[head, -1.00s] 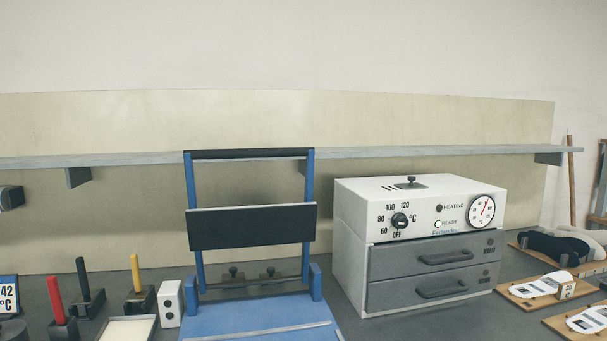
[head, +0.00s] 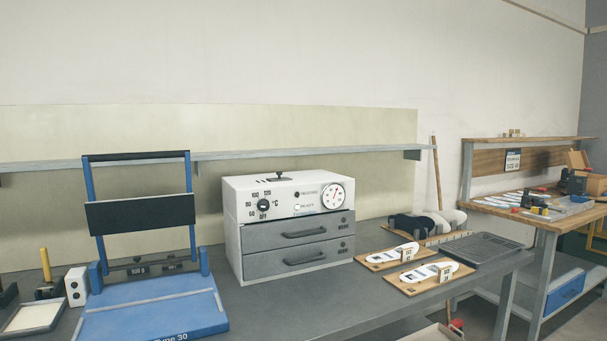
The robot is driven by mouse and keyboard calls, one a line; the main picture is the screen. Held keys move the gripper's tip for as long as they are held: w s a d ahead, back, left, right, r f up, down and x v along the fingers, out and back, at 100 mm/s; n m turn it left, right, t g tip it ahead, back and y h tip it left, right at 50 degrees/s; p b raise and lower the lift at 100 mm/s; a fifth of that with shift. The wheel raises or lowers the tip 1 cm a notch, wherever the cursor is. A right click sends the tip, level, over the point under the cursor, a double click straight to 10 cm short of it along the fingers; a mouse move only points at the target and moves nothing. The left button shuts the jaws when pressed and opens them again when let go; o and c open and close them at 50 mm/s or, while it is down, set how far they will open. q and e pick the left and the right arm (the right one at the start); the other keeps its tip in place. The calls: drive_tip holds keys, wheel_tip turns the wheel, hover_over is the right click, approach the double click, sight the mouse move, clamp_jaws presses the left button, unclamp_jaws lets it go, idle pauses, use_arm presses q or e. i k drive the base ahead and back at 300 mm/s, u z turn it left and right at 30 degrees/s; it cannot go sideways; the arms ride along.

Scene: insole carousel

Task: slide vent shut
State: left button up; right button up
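The vent (head: 280,177) is on the top of the white oven (head: 288,198), a small dark knob on a slide plate with dark slots to its left. Some slots seem to show uncovered, but the vent is too small to tell how far it is open. The oven stands on the grey bench with its two grey drawers (head: 303,247) closed. Its dial (head: 333,195) has a red needle. Neither of my grippers is in view.
A blue press (head: 155,309) with a raised frame stands left of the oven. White insoles on wooden boards (head: 387,257) and a dark tray (head: 481,251) lie to the right. A shelf (head: 319,152) runs behind the oven. A second wooden bench (head: 549,223) stands at the far right.

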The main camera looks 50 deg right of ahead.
sight(279, 173)
drive_tip(key=u, duration=0.05)
drive_tip(key=k, duration=0.05)
drive_tip(key=z, duration=1.8)
